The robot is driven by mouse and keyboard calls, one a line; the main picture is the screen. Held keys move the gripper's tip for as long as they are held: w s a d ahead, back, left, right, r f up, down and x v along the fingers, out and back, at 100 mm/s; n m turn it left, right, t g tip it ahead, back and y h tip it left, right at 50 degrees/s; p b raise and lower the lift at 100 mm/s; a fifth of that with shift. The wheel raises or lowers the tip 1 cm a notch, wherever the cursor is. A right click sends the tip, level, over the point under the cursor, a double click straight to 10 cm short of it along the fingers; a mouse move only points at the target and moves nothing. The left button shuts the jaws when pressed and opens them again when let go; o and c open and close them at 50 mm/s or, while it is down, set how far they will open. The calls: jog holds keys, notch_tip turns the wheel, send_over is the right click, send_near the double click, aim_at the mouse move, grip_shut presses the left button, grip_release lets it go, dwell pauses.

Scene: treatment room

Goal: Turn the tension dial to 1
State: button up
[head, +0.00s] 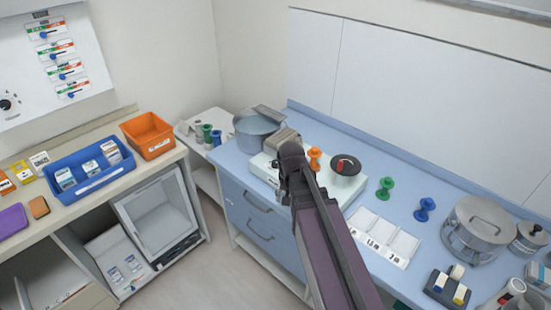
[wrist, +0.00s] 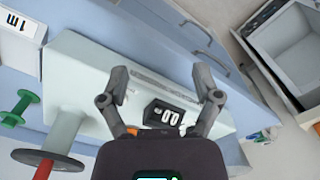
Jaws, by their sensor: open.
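A white machine (head: 262,168) stands on the blue counter, with a round grey drum (head: 347,181) with a red and black top at its right end. In the wrist view the machine (wrist: 75,65) lies under my gripper (wrist: 161,78). My gripper is open and empty, and its fingers spread either side of a black counter (wrist: 165,116) with white digits. In the head view my gripper (head: 290,172) covers part of the machine. I cannot make out a dial marked tension on the machine; my gripper may hide it. A black knob (head: 7,103) with marks is on the left wall panel.
An orange spool (head: 315,158) is by the machine, with green (head: 385,188) and blue (head: 425,209) spools to the right. White trays (head: 385,237) lie in front of them. A metal pot (head: 256,132) stands behind left, a lidded pot (head: 478,228) at right.

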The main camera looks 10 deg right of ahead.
aim_at(275, 162)
jog(key=w+r+m+p, duration=0.4)
jog(key=w+r+m, duration=0.1)
jog(key=w, duration=0.6)
jog(key=w+r+m+p, duration=0.5)
jog(key=w+m, duration=0.2)
jog(key=w, duration=0.5)
jog(key=shift+w+m, duration=0.25)
jog(key=shift+m, duration=0.15)
jog(key=shift+a+f, duration=0.1)
jog(key=shift+f, duration=0.15)
jog(key=f+b, duration=1.3)
jog(key=b, duration=0.1)
jog(key=shift+s+f, duration=0.2)
jog(key=shift+s, duration=0.05)
grip_shut()
